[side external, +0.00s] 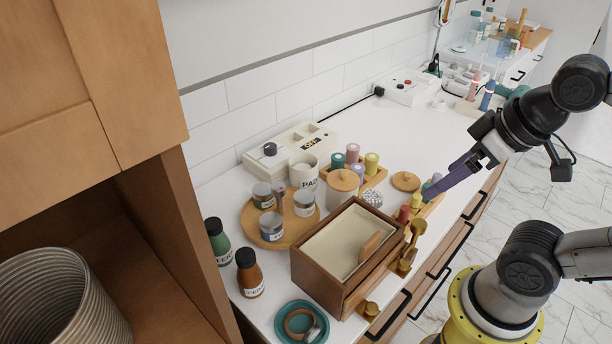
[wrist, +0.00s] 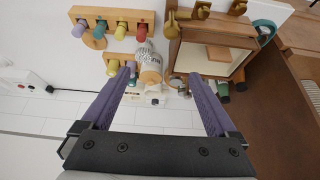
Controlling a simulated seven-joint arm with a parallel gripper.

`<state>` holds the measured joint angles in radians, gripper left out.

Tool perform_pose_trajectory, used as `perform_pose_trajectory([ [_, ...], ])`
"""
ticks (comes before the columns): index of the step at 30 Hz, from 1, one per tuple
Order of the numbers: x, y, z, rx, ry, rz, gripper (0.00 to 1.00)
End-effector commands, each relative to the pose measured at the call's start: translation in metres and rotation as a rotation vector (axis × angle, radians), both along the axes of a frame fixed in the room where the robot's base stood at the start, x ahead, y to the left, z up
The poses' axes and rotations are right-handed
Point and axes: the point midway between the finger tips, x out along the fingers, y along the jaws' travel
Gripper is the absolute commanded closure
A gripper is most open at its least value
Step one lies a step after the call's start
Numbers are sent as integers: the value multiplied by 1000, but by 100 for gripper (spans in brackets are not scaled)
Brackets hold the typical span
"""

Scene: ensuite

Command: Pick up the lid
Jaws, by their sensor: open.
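A round wooden lid (side external: 406,181) lies flat on the white counter, behind a small rack of coloured bottles. In the wrist view the lid (wrist: 94,41) is partly hidden by that rack. Another round wooden top (side external: 343,179) sits on a pale canister left of it; this top also shows in the wrist view (wrist: 151,77). Which one the task means is not certain. My gripper (side external: 432,192) has purple fingers and is above the counter's front edge, right of the loose lid. In the wrist view its fingers (wrist: 160,78) are wide apart with nothing held.
The bottle rack (side external: 428,208) stands close to my fingers. A dark wooden box (side external: 316,273) with a cream inside stands front left, beside brass fittings (side external: 408,250). A round wooden tray (side external: 250,226) holds several jars. Clear counter (side external: 425,135) lies behind the lid.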

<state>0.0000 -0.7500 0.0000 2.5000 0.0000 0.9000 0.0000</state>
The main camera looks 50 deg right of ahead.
Motion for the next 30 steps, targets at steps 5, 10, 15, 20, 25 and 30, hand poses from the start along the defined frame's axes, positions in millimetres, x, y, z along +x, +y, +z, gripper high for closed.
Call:
perform_pose_trajectory([
  [5,0,0,0,0,0,0,38],
  [10,0,0,0,0,0,0,38],
  [15,0,0,0,-16,0,29,38],
  [20,0,0,3,-118,2,220,38],
  [25,14,-1,21,-299,0,551,38],
  [30,40,-12,35,-463,52,861,38],
])
